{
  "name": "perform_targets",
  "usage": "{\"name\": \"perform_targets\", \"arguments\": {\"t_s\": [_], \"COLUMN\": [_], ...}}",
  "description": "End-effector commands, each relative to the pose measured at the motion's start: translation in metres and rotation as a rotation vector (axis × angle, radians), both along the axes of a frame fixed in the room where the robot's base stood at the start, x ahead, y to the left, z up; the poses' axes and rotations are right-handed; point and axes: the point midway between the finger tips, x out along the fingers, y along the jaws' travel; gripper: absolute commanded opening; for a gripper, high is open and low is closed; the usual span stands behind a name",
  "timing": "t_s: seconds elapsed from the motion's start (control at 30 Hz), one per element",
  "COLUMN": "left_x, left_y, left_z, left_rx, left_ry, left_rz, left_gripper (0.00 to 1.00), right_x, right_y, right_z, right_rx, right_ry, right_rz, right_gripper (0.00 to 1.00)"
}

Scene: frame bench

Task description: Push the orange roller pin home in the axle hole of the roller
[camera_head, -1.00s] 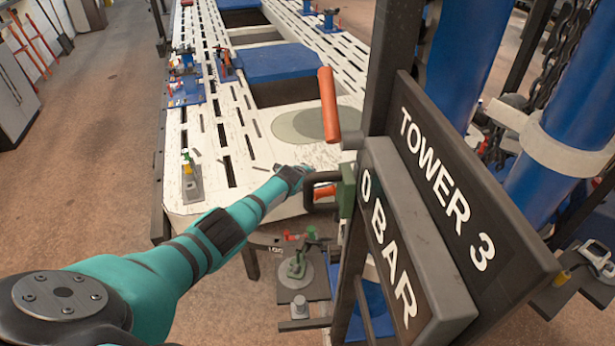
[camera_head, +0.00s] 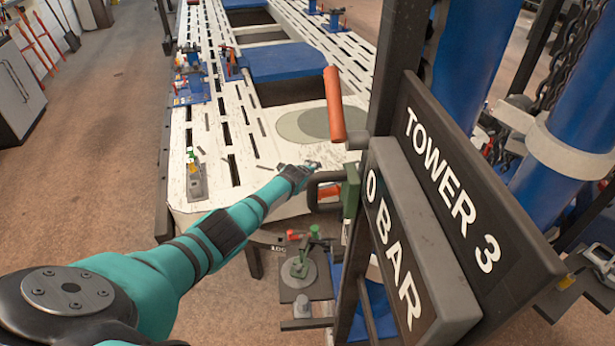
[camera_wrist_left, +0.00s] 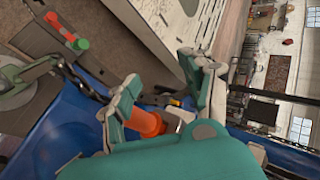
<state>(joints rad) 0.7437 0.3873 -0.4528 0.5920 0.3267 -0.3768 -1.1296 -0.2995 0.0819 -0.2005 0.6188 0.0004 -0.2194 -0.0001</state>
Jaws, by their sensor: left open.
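My left gripper (camera_head: 312,166) is open beside the black U-shaped handle on the tower post. In the left wrist view its two fingers (camera_wrist_left: 158,90) are spread apart. An orange cylinder (camera_wrist_left: 146,122) lies low between them, nearer the left finger, with a pale grey part beside it. In the head view a short orange piece (camera_head: 329,191) shows just below the gripper, partly hidden by the handle. I cannot tell for sure whether this is the roller pin. The roller and its axle hole cannot be made out. My right gripper is not in view.
A thick orange bar (camera_head: 334,104) stands tilted by the dark post. The black handle (camera_head: 318,186) and the TOWER 3 sign (camera_head: 465,190) crowd the right side. The white slotted bench (camera_head: 235,195) lies beyond the gripper. A small stand (camera_head: 300,272) sits below.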

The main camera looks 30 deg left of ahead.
Motion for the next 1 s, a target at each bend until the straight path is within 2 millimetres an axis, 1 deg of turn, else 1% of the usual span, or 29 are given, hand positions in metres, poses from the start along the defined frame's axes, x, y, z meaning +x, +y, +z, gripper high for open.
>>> {"name": "perform_targets", "arguments": {"t_s": [0.27,0.47,0.8,1.0], "left_x": [-0.018,-0.036,-0.073,-0.086], "left_y": [-0.003,-0.008,-0.016,-0.019], "left_z": [0.014,0.028,0.057,0.069], "left_rx": [0.002,0.002,0.003,0.001], "left_ry": [-0.002,-0.003,-0.001,-0.002], "left_rz": [-0.001,0.000,0.000,0.001], "left_gripper": [0.50,0.50,0.50,0.50], "right_x": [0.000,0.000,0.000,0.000], "right_y": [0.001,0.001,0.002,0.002], "right_z": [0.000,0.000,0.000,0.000], "right_rx": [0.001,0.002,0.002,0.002], "right_ry": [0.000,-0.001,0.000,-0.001], "right_rz": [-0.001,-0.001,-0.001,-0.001], "right_gripper": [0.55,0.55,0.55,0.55]}}
